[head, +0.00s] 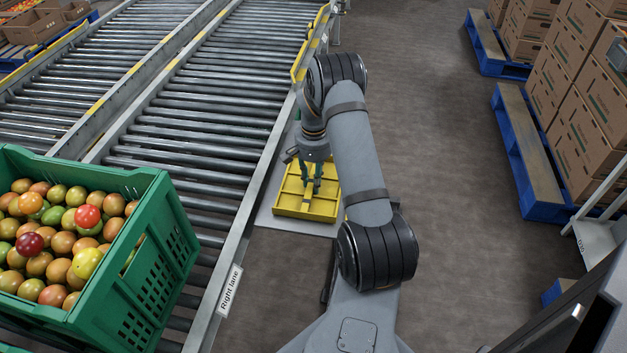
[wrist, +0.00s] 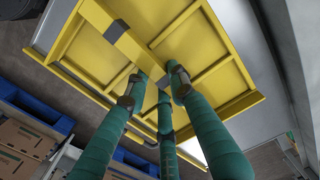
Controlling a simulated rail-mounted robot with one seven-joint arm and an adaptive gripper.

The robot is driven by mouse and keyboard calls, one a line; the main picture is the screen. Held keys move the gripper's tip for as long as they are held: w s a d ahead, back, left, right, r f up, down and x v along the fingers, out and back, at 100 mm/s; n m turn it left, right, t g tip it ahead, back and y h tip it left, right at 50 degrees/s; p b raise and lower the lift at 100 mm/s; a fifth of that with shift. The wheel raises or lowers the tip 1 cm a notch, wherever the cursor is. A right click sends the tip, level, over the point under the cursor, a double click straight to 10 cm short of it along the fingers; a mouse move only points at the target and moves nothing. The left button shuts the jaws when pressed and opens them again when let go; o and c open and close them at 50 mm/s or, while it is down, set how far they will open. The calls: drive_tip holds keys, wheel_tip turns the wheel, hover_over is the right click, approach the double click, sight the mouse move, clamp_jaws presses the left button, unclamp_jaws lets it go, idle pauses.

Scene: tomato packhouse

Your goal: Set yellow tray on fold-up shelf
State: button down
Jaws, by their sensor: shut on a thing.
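The yellow tray (head: 290,211) lies level over the grey fold-up shelf (head: 264,219), beside the right conveyor lane. Parts of the shelf show past the tray's left and near edges. I cannot tell whether the tray touches the shelf or hangs just above it. My gripper (head: 312,188) points down with its green fingers shut on the raised bar across the tray's middle. In the wrist view the fingers of my gripper (wrist: 158,84) close around that bar of the yellow tray (wrist: 212,62). The grey shelf (wrist: 52,24) shows behind the tray.
A green crate (head: 150,262) full of tomatoes stands on the roller conveyor (head: 205,125) at left. Blue pallets (head: 528,165) with stacked cardboard boxes (head: 585,120) stand at right. A white stand (head: 600,240) is at lower right. The floor between is clear.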

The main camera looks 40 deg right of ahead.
drive_tip(key=shift+f, duration=0.4)
drive_tip(key=c, duration=1.5)
unclamp_jaws()
drive_tip(key=shift+o, duration=0.5)
drive_tip(key=shift+r, duration=0.1)
wheel_tip(320, 180, up, 12)
